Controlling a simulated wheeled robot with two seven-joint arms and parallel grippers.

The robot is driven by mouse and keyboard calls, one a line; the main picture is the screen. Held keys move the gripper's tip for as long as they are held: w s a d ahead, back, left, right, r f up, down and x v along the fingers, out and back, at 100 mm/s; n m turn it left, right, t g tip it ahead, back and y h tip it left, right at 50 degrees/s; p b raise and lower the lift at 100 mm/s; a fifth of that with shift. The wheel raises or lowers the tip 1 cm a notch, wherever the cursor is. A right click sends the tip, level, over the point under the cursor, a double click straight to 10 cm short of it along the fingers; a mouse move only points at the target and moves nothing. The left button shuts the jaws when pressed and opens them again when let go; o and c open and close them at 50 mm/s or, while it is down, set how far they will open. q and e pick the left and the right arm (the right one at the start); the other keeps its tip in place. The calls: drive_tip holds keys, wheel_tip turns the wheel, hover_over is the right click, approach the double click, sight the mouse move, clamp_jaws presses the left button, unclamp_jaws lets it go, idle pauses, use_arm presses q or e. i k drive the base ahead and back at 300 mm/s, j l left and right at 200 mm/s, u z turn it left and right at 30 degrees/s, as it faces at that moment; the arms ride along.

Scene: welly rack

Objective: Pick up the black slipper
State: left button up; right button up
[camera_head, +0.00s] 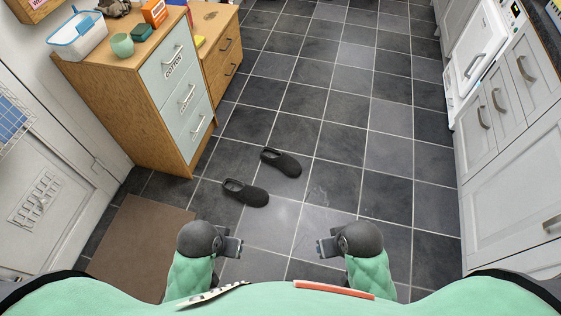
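Two black slippers lie on the dark tiled floor in the head view. One slipper (246,193) is nearer to me and a little to the left. The other slipper (282,162) is farther off and to the right, apart from the first. My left gripper (236,246) is on the near side of the nearer slipper and apart from it. My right gripper (322,247) is to the right of that slipper and nearer to me. Nothing shows held in either gripper. Their fingers are too small to tell open from shut.
A wooden cabinet with pale drawers (171,72) stands at the left, with several items on top. A brown mat (140,245) lies at the lower left near a white door (45,190). White kitchen units (515,140) line the right.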

sight(289, 164)
drive_tip(key=i+l+u, duration=0.3)
drive_tip(key=l, duration=0.25)
drive_tip(key=i+l+u, duration=0.1)
drive_tip(key=i+l, duration=0.2)
drive_tip(key=i+l+u, duration=0.15)
drive_tip(key=l, duration=0.2)
drive_tip(key=i+l+u, duration=0.15)
drive_tip(key=l, duration=0.2)
